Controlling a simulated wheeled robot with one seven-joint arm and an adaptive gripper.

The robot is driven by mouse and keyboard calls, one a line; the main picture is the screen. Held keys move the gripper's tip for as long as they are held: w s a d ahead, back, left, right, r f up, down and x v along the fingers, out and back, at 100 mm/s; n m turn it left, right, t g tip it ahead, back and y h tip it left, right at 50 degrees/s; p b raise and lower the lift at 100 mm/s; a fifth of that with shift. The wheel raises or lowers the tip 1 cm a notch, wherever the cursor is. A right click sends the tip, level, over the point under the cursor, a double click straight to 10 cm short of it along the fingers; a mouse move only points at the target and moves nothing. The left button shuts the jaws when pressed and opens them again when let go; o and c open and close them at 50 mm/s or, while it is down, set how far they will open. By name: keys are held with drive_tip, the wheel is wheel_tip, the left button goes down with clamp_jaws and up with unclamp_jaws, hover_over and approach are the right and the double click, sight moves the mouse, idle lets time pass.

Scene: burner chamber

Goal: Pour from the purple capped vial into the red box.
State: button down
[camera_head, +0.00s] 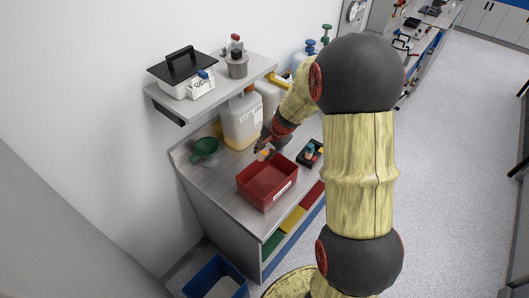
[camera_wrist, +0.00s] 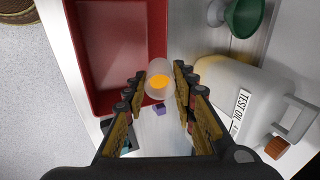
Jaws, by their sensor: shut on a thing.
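The vial (camera_wrist: 158,82) is a clear round container with orange content, seen in the wrist view between the fingertips of my gripper (camera_wrist: 158,88). My gripper is shut on it. In the head view my gripper (camera_head: 266,147) is just behind the red box, with an orange spot of the vial (camera_head: 263,154) showing at it. The red box (camera_head: 268,197) stands open on the steel counter; no contents show. Its wall (camera_wrist: 157,40) is beside the vial in the wrist view. A small purple piece (camera_wrist: 160,109) shows between the fingers; whether it is the cap, I cannot tell.
A black tray (camera_head: 318,158) with small items is right of the box. A large jug (camera_head: 240,120) stands behind, with a green funnel (camera_head: 205,147) to its left. A shelf (camera_head: 210,90) overhangs the back of the counter. Bare counter (camera_head: 222,172) lies left of the box.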

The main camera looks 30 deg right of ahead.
drive_tip(key=shift+s+f+t+y+b, duration=0.15)
drive_tip(key=shift+t+b, duration=0.7)
drive_tip(key=shift+b, duration=3.95)
drive_tip(key=shift+w+f+t+y+b, duration=0.2)
drive_tip(key=shift+t+b, duration=0.65)
drive_tip(key=shift+b, duration=3.95)
drive_tip(key=shift+t+b, duration=0.3)
drive_tip(key=shift+b, duration=1.05)
